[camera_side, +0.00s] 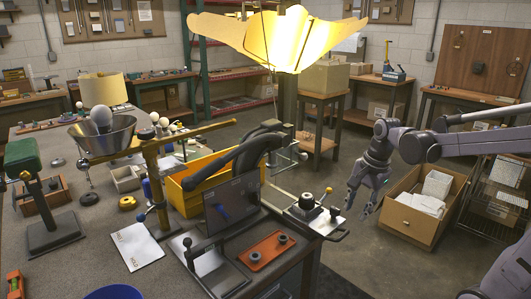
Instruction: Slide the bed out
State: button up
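The thing most like a bed is a flat metal plate (328,232) at the table's right corner; I cannot be sure it is the one named. The plate juts a little past the table edge. My gripper (357,211) hangs fingers down just right of the plate, off the table. Its fingers look apart, with nothing between them, and it seems not to touch the plate.
A lit yellow shade (270,35) hangs above. A cardboard box (425,205) sits right of my gripper. Floor shows between.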

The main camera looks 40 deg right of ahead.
jog(key=shift+s+r, duration=0.2)
jog(key=shift+r, duration=0.6)
jog(key=shift+s+r, duration=0.15)
jog(key=shift+r, duration=0.6)
jog(key=shift+a, duration=0.1)
jog(key=s+a+f+n+t, duration=0.1)
jog(key=a+n+t, duration=0.4)
jog(key=a+n, duration=0.9)
jog(key=f+n, duration=0.1)
jog(key=n, duration=0.3)
jog(key=shift+s+a, duration=0.25)
jog(key=shift+a, duration=0.05)
